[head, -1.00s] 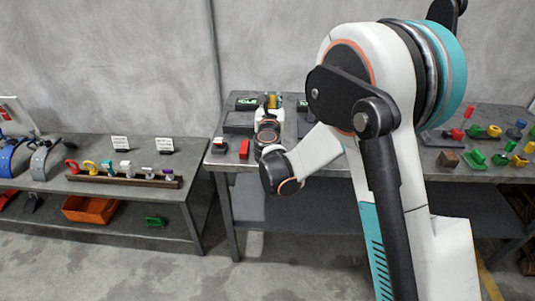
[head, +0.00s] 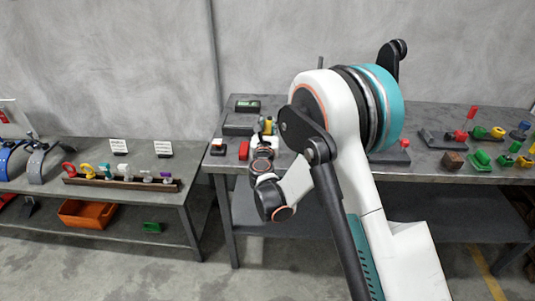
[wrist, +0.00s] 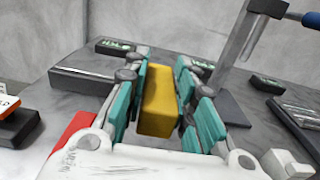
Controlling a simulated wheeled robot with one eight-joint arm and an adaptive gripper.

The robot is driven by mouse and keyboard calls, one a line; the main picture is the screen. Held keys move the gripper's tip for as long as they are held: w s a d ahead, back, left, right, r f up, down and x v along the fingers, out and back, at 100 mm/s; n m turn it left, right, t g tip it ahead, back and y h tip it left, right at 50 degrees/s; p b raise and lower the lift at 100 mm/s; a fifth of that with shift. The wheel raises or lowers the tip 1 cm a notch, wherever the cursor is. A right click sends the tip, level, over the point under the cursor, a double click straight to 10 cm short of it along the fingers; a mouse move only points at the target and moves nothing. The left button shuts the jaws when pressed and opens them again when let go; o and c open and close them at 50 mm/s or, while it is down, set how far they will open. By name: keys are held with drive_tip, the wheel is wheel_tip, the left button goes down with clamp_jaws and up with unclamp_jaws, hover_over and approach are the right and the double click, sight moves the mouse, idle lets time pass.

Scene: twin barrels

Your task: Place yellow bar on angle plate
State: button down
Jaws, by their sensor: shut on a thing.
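In the wrist view the yellow bar (wrist: 159,106) sits between the teal pads of my gripper (wrist: 160,92), which is shut on it. The bar's near end faces the camera, and it appears above the grey bench. In the head view my gripper (head: 266,128) is over the left part of the bench, and a little of the yellow bar shows there. Beyond the gripper, right of centre in the wrist view, a grey upright post (wrist: 238,48) rises near a dark base (wrist: 233,108). I cannot tell for certain whether this is the angle plate.
A low dark plate (wrist: 82,80) lies left of the gripper. A red block (head: 244,150) and a black box (head: 217,147) stand near the bench's front left. Small green-display devices (wrist: 113,47) stand behind. Several coloured parts on dark bases (head: 482,160) fill the bench's right.

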wheel_tip(320, 180, down, 10)
drive_tip(key=b, duration=0.3)
drive_tip(key=shift+r, duration=0.25)
drive_tip(key=shift+f, duration=0.15)
drive_tip(key=c, duration=1.3)
unclamp_jaws()
drive_tip(key=shift+s, duration=0.15)
